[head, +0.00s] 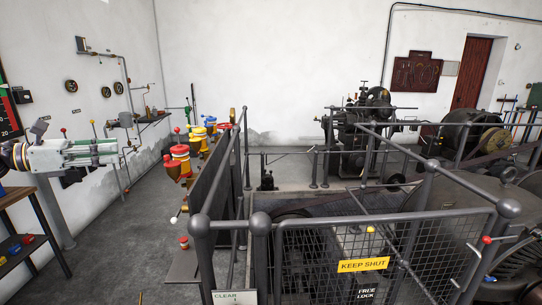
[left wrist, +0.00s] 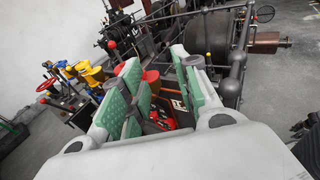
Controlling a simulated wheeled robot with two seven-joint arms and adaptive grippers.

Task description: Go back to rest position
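My left gripper (head: 118,152) reaches in from the left in the head view, grey-white with green finger pads. It points to the right, in front of the white wall. In the left wrist view its green-padded fingers (left wrist: 155,72) stand apart. The red and dark shapes seen between them look like background, and I see nothing clearly held. My right gripper is in neither view.
A railing with a mesh gate, bearing a yellow KEEP SHUT sign (head: 363,265), encloses machinery at the right. Red, yellow and blue valves (head: 180,152) stand left of the railing. A shelf unit (head: 25,240) is at the lower left. Grey floor (head: 115,240) lies open between.

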